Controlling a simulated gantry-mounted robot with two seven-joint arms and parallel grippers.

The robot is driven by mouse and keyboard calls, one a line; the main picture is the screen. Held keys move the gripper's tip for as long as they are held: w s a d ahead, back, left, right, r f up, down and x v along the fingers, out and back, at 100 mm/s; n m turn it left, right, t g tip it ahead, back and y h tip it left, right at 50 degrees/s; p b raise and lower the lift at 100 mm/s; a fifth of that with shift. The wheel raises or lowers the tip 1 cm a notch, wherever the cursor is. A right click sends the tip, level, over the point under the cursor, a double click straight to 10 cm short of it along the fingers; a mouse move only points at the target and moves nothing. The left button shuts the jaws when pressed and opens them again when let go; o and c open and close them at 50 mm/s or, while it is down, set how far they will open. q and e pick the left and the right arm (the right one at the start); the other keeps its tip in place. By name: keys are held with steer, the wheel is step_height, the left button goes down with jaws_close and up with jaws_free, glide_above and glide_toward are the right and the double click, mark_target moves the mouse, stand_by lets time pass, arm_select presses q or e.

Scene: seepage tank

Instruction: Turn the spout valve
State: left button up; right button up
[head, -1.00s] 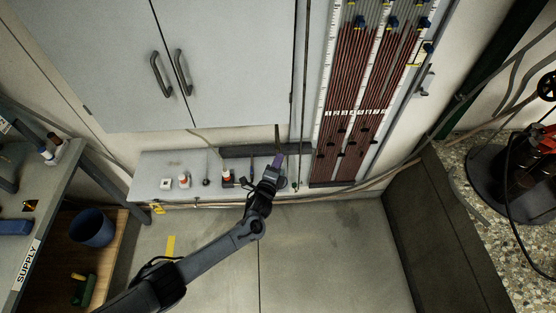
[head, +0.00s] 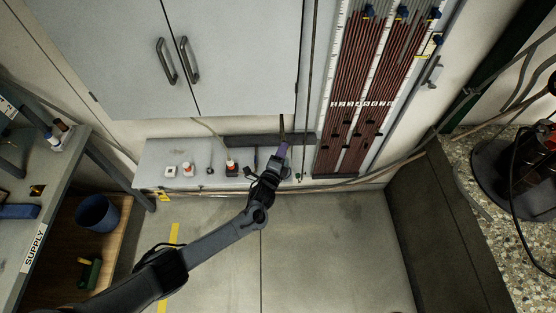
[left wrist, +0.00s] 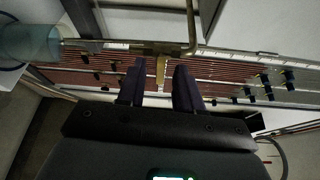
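The brass spout valve (left wrist: 150,48) is in the left wrist view, on a thin pipe in front of the striped manometer panel. Its flat brass lever (left wrist: 161,72) points down toward my gripper. My left gripper (left wrist: 159,78) has its two dark fingers spread, one on each side of the lever's end. Gaps show between lever and fingers, so it is not clamped. In the head view, the purple fingertips of my left gripper (head: 282,150) are at the bench's back edge, below a thin brownish pipe (head: 282,124). The valve is too small to make out there. My right gripper is out of view.
A grey bench (head: 150,153) with small switches and knobs runs behind my forearm, under a grey cabinet (head: 215,65). The manometer panel (head: 355,100) stands right of the gripper. In the wrist view a clear bluish cylinder (left wrist: 30,42) is at upper left. Open floor lies in front.

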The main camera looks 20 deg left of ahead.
arm_select(q)
steer(key=s+p, duration=0.2)
steer(key=s, duration=0.8)
steer(key=shift+s+d+r, duration=0.2)
steer(key=shift+s+r, duration=0.05)
